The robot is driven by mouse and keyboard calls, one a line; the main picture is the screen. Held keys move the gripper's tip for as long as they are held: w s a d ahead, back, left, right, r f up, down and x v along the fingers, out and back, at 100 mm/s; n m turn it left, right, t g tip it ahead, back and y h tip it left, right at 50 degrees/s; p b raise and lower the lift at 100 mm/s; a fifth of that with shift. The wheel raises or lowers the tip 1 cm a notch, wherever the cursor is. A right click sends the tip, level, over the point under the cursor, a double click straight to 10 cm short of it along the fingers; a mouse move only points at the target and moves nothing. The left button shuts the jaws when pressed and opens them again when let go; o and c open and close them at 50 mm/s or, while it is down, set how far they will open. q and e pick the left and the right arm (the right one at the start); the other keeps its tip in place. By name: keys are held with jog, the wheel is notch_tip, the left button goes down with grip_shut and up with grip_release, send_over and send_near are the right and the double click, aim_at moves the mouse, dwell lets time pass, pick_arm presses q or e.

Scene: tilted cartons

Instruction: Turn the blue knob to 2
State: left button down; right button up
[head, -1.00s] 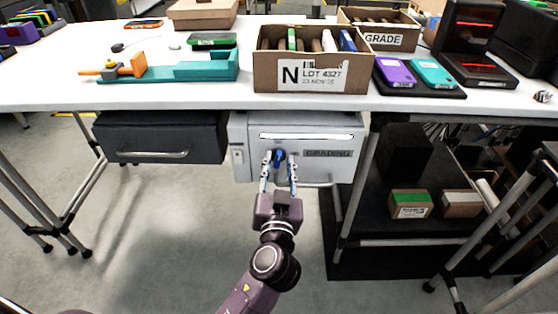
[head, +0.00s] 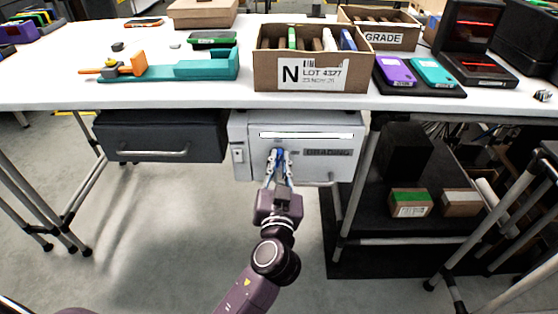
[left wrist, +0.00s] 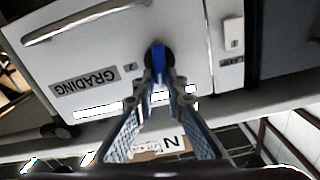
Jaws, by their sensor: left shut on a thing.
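The blue knob (left wrist: 158,62) sits on a dark round base on the front of the white grading unit (left wrist: 95,45), under the table. In the left wrist view its blue grip runs nearly along the view's vertical, between my fingertips. My left gripper (head: 278,155) is shut on the knob; its fingers hide most of it in the head view, and it also shows in the left wrist view (left wrist: 160,85). A small mark beside the knob in the wrist view is legible only as a likely digit 2. My right gripper is in no view.
A dark drawer (head: 160,138) with a bar handle hangs left of the unit. A black shelf with small cartons (head: 410,203) stands at right. Above, the white table (head: 200,95) holds a carton marked N (head: 312,75).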

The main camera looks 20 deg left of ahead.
pick_arm(q)
jog(key=shift+w+d+f+m+p, duration=0.1)
jog(key=shift+d+f+m+p, duration=0.45)
jog(key=shift+m, duration=2.1)
jog(key=shift+a+f+m+p, duration=0.1)
jog(key=shift+m+p, duration=0.85)
jog(key=shift+m, duration=1.65)
jog(key=shift+w+d+f+m+p, duration=0.2)
jog(key=shift+m+p, duration=0.55)
jog(key=shift+m, duration=1.9)
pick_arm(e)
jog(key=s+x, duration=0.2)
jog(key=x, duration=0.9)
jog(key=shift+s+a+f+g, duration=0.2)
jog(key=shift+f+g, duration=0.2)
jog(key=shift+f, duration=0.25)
pick_arm(q)
jog(key=shift+s, duration=0.15)
jog(key=c, duration=2)
grip_release()
jog(key=shift+o, duration=0.2)
